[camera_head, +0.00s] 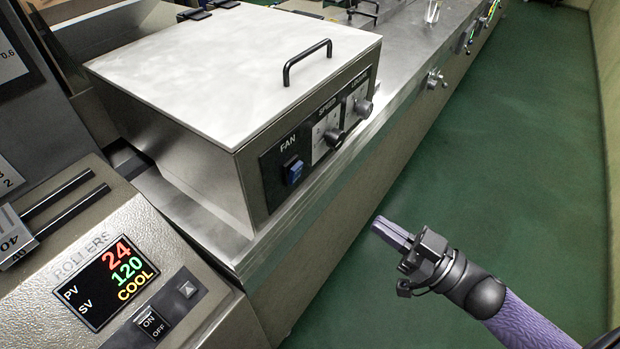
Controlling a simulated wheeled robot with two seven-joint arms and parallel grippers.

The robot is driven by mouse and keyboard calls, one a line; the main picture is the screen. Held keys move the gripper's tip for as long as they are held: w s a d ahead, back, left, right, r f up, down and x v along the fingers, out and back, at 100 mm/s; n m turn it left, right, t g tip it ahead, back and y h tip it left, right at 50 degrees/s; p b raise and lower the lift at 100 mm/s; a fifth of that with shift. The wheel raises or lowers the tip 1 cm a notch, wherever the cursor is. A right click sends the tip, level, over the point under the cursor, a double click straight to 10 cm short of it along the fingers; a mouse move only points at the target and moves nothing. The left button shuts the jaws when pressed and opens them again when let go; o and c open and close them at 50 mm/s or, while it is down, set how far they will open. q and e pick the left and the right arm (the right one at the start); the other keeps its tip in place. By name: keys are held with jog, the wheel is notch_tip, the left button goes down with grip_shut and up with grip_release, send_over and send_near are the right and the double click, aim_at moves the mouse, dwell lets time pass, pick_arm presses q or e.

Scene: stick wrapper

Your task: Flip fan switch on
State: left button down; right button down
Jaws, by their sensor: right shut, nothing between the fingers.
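The fan switch (293,171) is a small blue rocker on a black panel, under the label FAN, on the front of a metal box (232,140) with a pale lid. Whether the rocker is pressed on or off is too small to tell. My right gripper (378,224) comes in from the lower right. It is shut and empty, pointing left, over the green floor in the picture, apart from the panel and to the right of and below the switch. My left gripper is not in view.
Two knobs (335,137) labelled SPEED and another beside it stick out right of the switch. A black handle (307,62) stands on the lid. A rollers panel (120,270) with a lit display and an ON/OFF switch is at lower left. Green floor (480,150) is clear.

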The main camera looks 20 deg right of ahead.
aim_at(299, 170)
jog(key=x, duration=1.2)
jog(key=shift+w+a, duration=0.25)
jog(key=shift+w, duration=0.05)
jog(key=shift+w+a+r, duration=0.15)
jog(key=shift+w+a, duration=0.25)
jog(key=shift+w, duration=0.1)
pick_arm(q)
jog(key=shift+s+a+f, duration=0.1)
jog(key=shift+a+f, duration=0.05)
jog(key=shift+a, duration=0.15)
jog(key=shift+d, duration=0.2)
